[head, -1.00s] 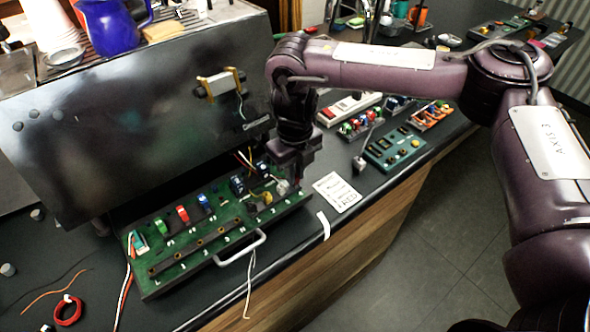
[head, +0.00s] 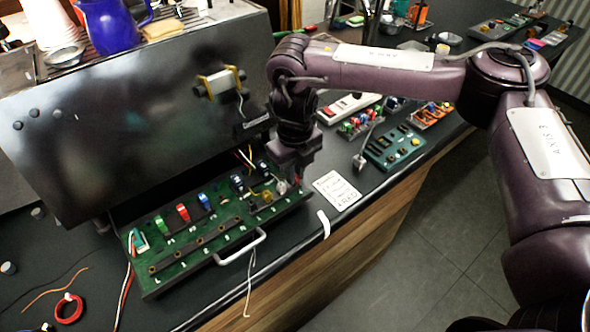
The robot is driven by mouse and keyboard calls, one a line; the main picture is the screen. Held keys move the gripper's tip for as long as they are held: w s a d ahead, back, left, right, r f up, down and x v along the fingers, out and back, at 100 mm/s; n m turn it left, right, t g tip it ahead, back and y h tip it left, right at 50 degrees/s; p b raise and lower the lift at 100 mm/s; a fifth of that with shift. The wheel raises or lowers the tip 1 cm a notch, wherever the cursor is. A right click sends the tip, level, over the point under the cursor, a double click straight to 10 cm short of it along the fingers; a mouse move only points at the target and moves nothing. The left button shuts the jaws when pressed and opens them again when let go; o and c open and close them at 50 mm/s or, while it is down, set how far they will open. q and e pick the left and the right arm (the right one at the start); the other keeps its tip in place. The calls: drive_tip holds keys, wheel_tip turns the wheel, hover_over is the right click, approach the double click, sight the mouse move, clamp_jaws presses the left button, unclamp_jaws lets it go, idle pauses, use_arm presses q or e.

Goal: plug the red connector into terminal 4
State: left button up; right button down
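A green terminal board (head: 185,268) lies on the dark counter in front of the dark metal brewer panel. A red connector-like block (head: 183,212) sits on its rear half, between a green block (head: 161,223) and a blue one (head: 205,201). Small white marks run along the board's front edge; I cannot read which is terminal 4. My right gripper (head: 292,180) points down just above the board's right end, near a small whitish part (head: 282,187). Its fingertips are dark and small, so I cannot tell whether they hold anything. My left gripper is out of view.
A white handle (head: 240,246) sticks out at the board's front. A written card (head: 337,190) lies to the right. A white power strip (head: 347,107) and a teal module (head: 394,148) stand farther right. A red wire coil (head: 69,309) lies at lower left. Loose wires hang over the counter edge.

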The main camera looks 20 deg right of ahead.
drive_tip(key=c, duration=1.3)
unclamp_jaws()
drive_tip(key=shift+c, duration=0.2)
drive_tip(key=shift+r, duration=3.9)
